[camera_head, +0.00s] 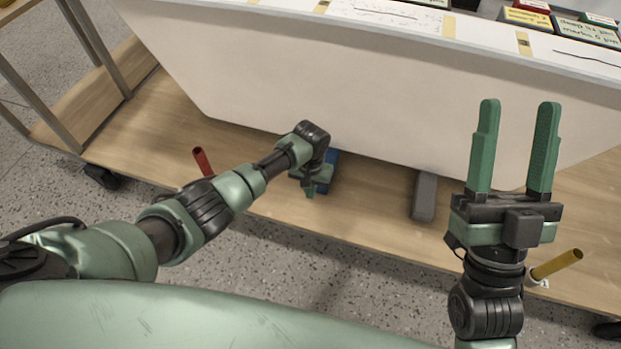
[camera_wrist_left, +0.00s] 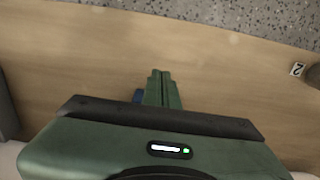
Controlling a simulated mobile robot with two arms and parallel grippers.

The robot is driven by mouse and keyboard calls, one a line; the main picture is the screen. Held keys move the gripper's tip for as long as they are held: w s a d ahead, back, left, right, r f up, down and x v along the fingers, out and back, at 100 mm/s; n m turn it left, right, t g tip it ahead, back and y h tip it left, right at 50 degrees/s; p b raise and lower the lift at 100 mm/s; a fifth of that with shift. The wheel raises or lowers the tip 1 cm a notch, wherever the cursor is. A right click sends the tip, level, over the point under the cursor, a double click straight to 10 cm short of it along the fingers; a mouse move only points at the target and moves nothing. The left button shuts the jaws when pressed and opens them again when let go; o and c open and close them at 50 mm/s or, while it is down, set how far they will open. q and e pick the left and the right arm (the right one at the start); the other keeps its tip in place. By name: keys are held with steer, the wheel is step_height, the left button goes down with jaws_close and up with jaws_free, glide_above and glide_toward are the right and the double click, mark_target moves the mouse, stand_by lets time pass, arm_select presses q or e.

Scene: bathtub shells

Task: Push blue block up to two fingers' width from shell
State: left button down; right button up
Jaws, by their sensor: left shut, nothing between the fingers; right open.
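The white tub shell (camera_head: 370,85) stretches across the head view, its near wall rising above a wooden platform. The blue block (camera_head: 333,168) sits on the platform close to the base of that wall, partly hidden behind my left gripper. My left gripper (camera_head: 310,193) is shut and empty, pointing down just in front of the block. In the left wrist view the shut fingers (camera_wrist_left: 160,75) show with a small blue piece of the block (camera_wrist_left: 137,96) beside them. I cannot tell whether they touch, nor the exact gap to the shell. My right gripper (camera_head: 518,104) is open and empty, in front of the shell at the right.
A grey block (camera_head: 424,195) stands against the shell wall, right of the blue block. A red handle (camera_head: 202,161) and a yellow handle (camera_head: 556,264) rise at the platform's front edge. A card marked 2 (camera_wrist_left: 297,69) lies on the wood. Bare wood (camera_head: 375,205) lies between the blocks.

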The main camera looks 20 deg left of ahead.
arm_select(q)
steer(key=shift+r+p, duration=1.05)
steer(key=shift+r, duration=1.15)
arm_select(e)
steer(key=w+f+g+h, duration=0.2)
steer(key=w+f+g, duration=0.4)
steer(key=f, duration=0.3)
steer(key=shift+f+g+h, duration=0.3)
steer(key=shift+f+g, duration=0.05)
steer(key=shift+g, duration=0.05)
